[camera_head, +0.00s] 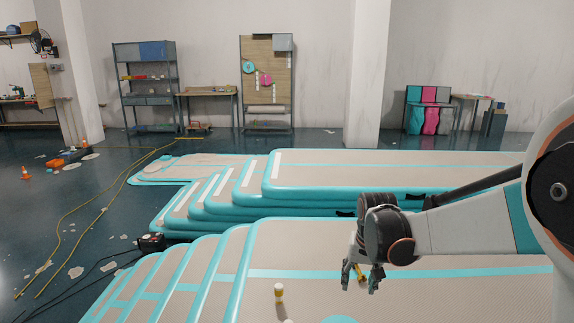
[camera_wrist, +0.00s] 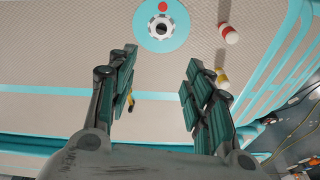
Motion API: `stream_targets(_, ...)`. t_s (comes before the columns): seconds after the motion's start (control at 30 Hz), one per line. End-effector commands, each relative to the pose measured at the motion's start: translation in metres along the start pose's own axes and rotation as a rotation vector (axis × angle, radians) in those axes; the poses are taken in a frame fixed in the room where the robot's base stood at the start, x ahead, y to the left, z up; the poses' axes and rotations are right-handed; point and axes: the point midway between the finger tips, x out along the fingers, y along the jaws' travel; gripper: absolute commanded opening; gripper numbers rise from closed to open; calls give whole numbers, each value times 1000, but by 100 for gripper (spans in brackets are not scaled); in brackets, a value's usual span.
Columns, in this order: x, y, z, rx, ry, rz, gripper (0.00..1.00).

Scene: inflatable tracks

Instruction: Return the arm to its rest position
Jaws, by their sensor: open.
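My gripper (camera_head: 362,278) hangs at the end of my arm, over the beige top of the near inflatable track (camera_head: 420,285) in the head view. In the wrist view my gripper (camera_wrist: 158,95) has its two padded fingers spread wide, with nothing between them but the track surface. A small yellow object (camera_head: 359,272) shows by the fingers in the head view; a yellow bit (camera_wrist: 130,101) also shows beside the left finger in the wrist view. I cannot tell whether it touches the finger.
A white and yellow bottle-like item (camera_head: 279,292) stands on the near track. A teal disc (camera_wrist: 150,22) with a gear-like ring and a red and white item (camera_wrist: 229,34) lie on it too. Stacked tracks (camera_head: 370,175) rise behind. Cables and debris litter the floor at left.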

Motion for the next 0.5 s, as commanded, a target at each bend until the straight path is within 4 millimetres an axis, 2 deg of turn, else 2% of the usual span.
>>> stream_targets(0.03,-15,2,9,-8,17,-3,47)
stream_targets(0.2,-57,10,36,-37,78,-15,47)
stream_targets(0.5,-112,24,94,-88,187,-30,47)
